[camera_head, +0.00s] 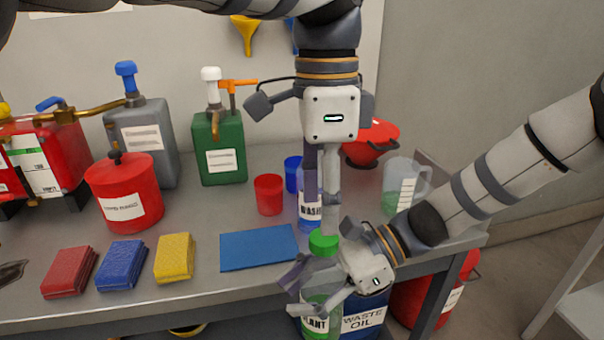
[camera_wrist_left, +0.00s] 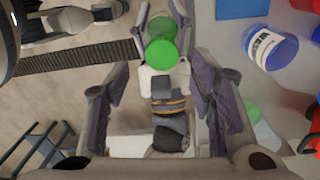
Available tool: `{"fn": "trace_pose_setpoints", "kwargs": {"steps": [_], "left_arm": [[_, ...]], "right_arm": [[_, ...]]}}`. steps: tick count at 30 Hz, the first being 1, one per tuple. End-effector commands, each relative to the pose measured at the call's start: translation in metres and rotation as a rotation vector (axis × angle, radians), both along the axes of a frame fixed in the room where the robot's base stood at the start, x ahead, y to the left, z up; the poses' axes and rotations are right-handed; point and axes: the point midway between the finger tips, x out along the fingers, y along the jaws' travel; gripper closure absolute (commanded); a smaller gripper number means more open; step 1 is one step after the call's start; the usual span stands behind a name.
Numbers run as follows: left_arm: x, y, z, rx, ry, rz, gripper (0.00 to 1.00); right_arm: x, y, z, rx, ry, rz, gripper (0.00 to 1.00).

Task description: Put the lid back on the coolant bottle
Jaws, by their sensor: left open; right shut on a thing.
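The coolant bottle (camera_head: 318,325), clear with green liquid and a partly visible label, is held upright in front of the table edge. My right gripper (camera_head: 312,290) is shut around it. The green lid (camera_head: 323,242) sits at the top of the bottle; I cannot tell whether it is tight. My left gripper (camera_head: 323,200) points down above the lid, open and empty. In the left wrist view the lid (camera_wrist_left: 162,53) shows beyond and between the spread fingers of my left gripper (camera_wrist_left: 160,78), apart from them. The right gripper hides part of the bottle.
A washer bottle (camera_head: 309,215) stands on the table close behind my left gripper. A jug with green liquid (camera_head: 402,190) is at right. A blue cloth (camera_head: 258,248) lies left of the lid. A waste oil container (camera_head: 362,322) is below the table edge.

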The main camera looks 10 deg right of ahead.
Motion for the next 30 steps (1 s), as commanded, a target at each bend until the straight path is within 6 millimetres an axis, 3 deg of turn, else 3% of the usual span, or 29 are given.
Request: {"fn": "trace_pose_setpoints", "kwargs": {"steps": [18, 24, 30], "left_arm": [[0.001, -0.001, 0.026, 0.132, 0.011, 2.104, 0.50], [0.002, 0.000, 0.030, 0.149, 0.015, 2.448, 0.50], [0.002, 0.000, 0.030, 0.152, 0.015, 2.502, 0.50]], "right_arm": [[0.000, 0.000, 0.001, 0.001, -0.001, 0.000, 1.00], [0.000, 0.000, 0.001, 0.001, -0.001, 0.000, 1.00], [0.000, 0.000, 0.001, 0.001, -0.001, 0.000, 1.00]]}}
